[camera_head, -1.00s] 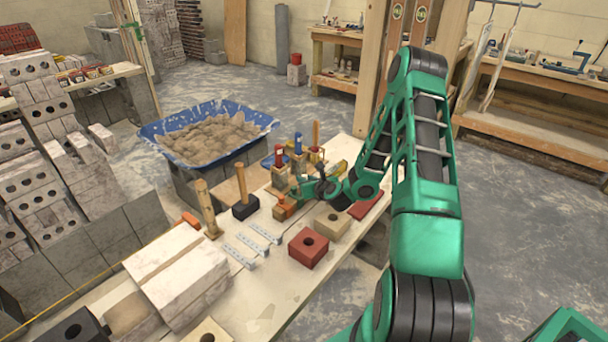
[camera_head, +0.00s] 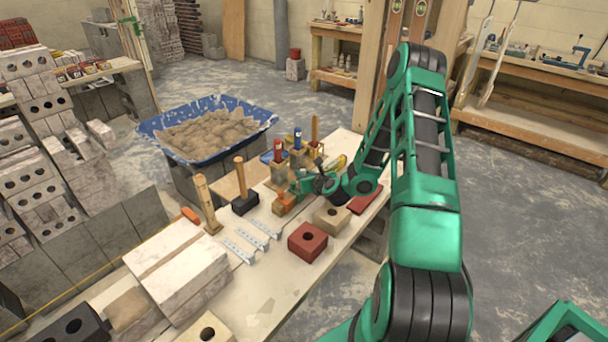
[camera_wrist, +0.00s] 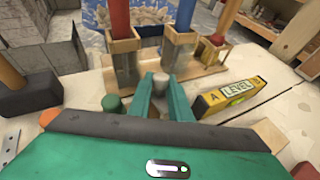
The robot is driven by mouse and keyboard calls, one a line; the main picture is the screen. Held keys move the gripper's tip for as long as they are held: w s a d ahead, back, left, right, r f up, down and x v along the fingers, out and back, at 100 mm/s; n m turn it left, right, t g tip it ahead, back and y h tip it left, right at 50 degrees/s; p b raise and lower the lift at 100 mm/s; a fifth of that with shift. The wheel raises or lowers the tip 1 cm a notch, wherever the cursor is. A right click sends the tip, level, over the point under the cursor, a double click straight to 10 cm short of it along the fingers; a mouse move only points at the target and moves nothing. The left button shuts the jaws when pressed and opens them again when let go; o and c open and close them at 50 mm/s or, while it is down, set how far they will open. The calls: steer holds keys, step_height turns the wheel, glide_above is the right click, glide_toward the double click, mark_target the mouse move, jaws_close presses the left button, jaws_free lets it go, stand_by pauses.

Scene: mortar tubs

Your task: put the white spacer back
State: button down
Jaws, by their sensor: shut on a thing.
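My gripper (camera_head: 300,185) is over the far part of the work board, beside the wooden rack. In the wrist view, my green fingers (camera_wrist: 161,98) are shut on a small pale cylinder that looks like the white spacer (camera_wrist: 161,81). Only its rounded top shows between the fingers; its lower part is hidden. The wooden rack (camera_wrist: 190,72) stands just beyond the fingertips, with a red-handled tool (camera_wrist: 120,22) and a blue-handled tool (camera_wrist: 183,18) upright in it. A short green cylinder (camera_wrist: 111,104) stands just left of the fingers, apart from the spacer.
A yellow level (camera_wrist: 236,95) lies right of the fingers. A black-headed mallet (camera_wrist: 32,95) is at left. A blue mortar tub (camera_head: 150,126) stands left behind the board.

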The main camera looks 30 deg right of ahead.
steer(key=shift+f, duration=0.2)
steer(key=c, duration=1.6)
jaws_free()
steer(key=shift+o, duration=0.2)
steer(key=v, duration=1)
steer(key=shift+s+r, duration=0.2)
steer(key=shift+s, duration=0.05)
